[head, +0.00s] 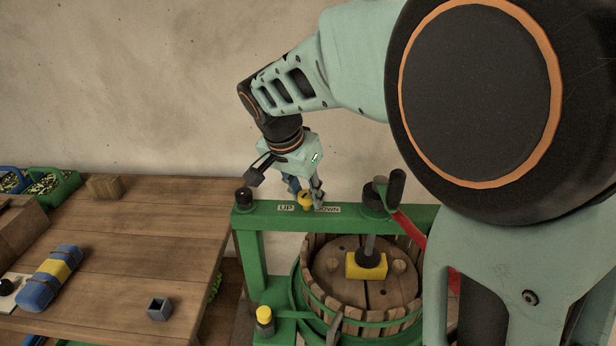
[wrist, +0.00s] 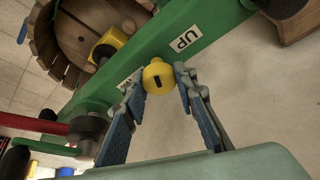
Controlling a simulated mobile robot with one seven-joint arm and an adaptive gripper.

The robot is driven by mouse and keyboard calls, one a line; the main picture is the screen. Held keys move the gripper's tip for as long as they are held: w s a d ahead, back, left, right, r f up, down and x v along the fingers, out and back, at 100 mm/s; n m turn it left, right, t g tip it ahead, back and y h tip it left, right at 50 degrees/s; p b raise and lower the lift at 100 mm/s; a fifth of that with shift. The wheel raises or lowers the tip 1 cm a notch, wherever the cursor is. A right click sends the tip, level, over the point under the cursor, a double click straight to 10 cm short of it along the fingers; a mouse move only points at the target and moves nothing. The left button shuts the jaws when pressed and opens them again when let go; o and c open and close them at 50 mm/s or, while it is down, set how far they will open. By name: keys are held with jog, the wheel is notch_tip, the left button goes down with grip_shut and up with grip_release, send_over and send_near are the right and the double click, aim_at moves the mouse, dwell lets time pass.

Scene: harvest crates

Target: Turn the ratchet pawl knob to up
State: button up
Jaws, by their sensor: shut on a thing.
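The ratchet pawl knob (wrist: 158,76) is yellow with a short black mark on its face. It sits on the green crossbeam of the press, between the UP label (wrist: 186,39) and the partly covered DOWN label (wrist: 130,80). In the head view the knob (head: 304,198) shows just behind my fingers, with the UP label (head: 286,208) to its left and the DOWN label (head: 328,209) to its right. My gripper (wrist: 159,75) is shut on the knob, one finger on each side. I cannot tell which label the mark points to.
The green crossbeam (head: 262,214) has a black-handled crank (head: 376,198) with a red lever (head: 410,230) right of the knob. Below is a wooden slatted tub (head: 345,325). A wooden table (head: 130,240) at left holds a blue-yellow roll (head: 50,278) and a small dark box (head: 159,309).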

jog(key=shift+m+g+h, duration=0.6)
jog(key=shift+m, duration=1.7)
jog(key=o, duration=1.2)
jog(key=shift+c, duration=0.2)
jog(key=v, duration=1.2)
jog(key=shift+a, duration=0.1)
